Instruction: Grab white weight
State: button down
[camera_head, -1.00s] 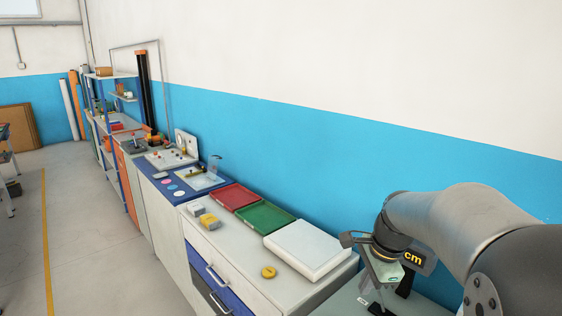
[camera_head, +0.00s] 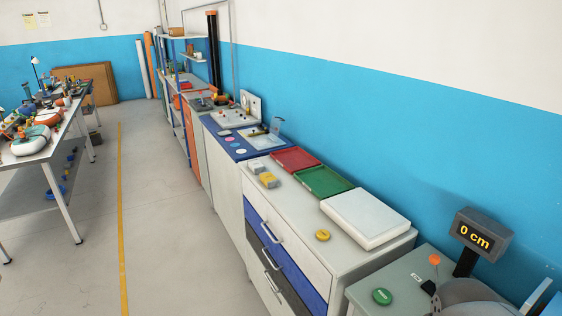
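A small pale grey-white block (camera_head: 256,167) lies on the light counter, just behind a similar yellow block (camera_head: 268,180). It is too small to tell for sure whether it is the white weight. A larger flat white slab (camera_head: 365,218) lies at the counter's right end. My gripper is not in view; only part of my arm shows at the bottom right corner, well apart from these things.
A red tray (camera_head: 295,159) and a green tray (camera_head: 324,181) lie along the wall. A yellow disc (camera_head: 322,235) sits near the counter's front edge. A green disc (camera_head: 382,296) and a display reading 0 cm (camera_head: 481,235) are on the right-hand table. The floor (camera_head: 170,240) left of the counter is clear.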

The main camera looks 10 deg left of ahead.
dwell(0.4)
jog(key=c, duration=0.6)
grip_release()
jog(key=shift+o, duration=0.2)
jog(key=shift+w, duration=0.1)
